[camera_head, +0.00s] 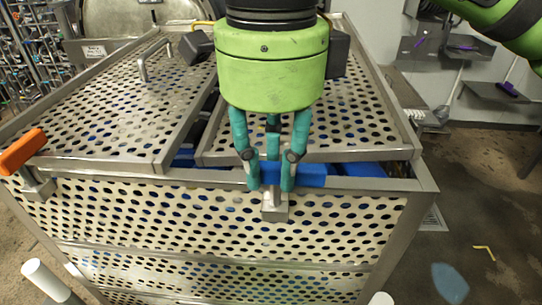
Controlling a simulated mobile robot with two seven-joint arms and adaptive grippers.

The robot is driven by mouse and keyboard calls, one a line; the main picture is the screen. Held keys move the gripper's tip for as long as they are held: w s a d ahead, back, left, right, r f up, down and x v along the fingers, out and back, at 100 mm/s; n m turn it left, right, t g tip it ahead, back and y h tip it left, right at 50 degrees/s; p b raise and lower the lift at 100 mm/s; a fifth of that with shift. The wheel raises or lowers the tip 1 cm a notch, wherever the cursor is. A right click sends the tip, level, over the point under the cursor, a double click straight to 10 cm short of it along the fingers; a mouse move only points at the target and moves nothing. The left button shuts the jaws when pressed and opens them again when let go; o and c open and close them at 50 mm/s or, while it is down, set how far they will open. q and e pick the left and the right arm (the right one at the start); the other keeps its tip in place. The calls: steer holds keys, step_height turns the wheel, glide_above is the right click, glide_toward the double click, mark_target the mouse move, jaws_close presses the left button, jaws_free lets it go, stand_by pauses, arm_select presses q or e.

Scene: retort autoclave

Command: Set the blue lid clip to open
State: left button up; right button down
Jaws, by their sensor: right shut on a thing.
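The blue lid clip (311,175) is a short bar lying roughly level across the top front edge of the perforated metal crate (330,225), on a small metal bracket (274,212). My right gripper (271,182) comes down from above with its teal fingers around the clip's left part and is shut on it. The fingers hide part of the clip. The right lid panel (365,115) lies behind it, slightly raised out of line with the left panel (110,105). My left gripper is not in view.
An orange clip (22,152) sits on a similar bracket at the crate's left front corner. A bent metal handle (143,68) stands on the left panel. Wall racks with purple-handled tools (508,89) are at the right. The floor right of the crate is mostly clear.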

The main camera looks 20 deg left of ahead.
mark_target(272, 167)
steer(key=shift+f, duration=0.1)
steer(key=c, duration=1)
jaws_free()
steer(key=shift+c, duration=0.2)
step_height(272, 167, up, 12)
